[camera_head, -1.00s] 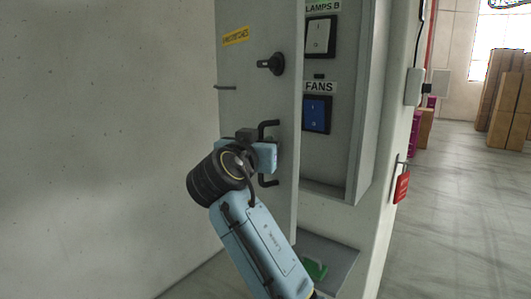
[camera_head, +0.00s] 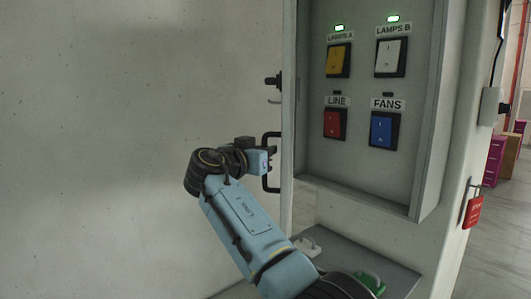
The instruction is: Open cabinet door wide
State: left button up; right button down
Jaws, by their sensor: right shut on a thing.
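The grey cabinet door (camera_head: 288,110) stands swung out to the left of the cabinet (camera_head: 430,150) and shows nearly edge-on. Its black bar handle (camera_head: 265,184) sticks out to the left, with the dark knob (camera_head: 271,81) above it. My right gripper (camera_head: 269,160) is shut on the handle; its fingertips are partly hidden there. The cabinet interior is exposed, with a yellow LAMPS A switch (camera_head: 338,61), a white LAMPS B switch (camera_head: 391,57), a red LINE switch (camera_head: 333,124) and a blue FANS switch (camera_head: 382,130). My left gripper is not in view.
A grey shelf (camera_head: 395,268) below the cabinet carries a green object (camera_head: 371,283) and a pale grey one (camera_head: 305,246); my right arm passes close by. A bare wall (camera_head: 110,140) fills the left.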

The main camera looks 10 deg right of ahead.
jog(key=shift+w+a+r, duration=0.1)
jog(key=shift+w+a, duration=0.05)
jog(key=shift+a, duration=0.2)
jog(key=c, duration=1.9)
grip_release()
jog(key=shift+o, duration=0.4)
jog(key=shift+w, duration=0.1)
jog(key=b+v, duration=0.3)
jog(key=v, duration=1)
jog(key=shift+c, duration=0.3)
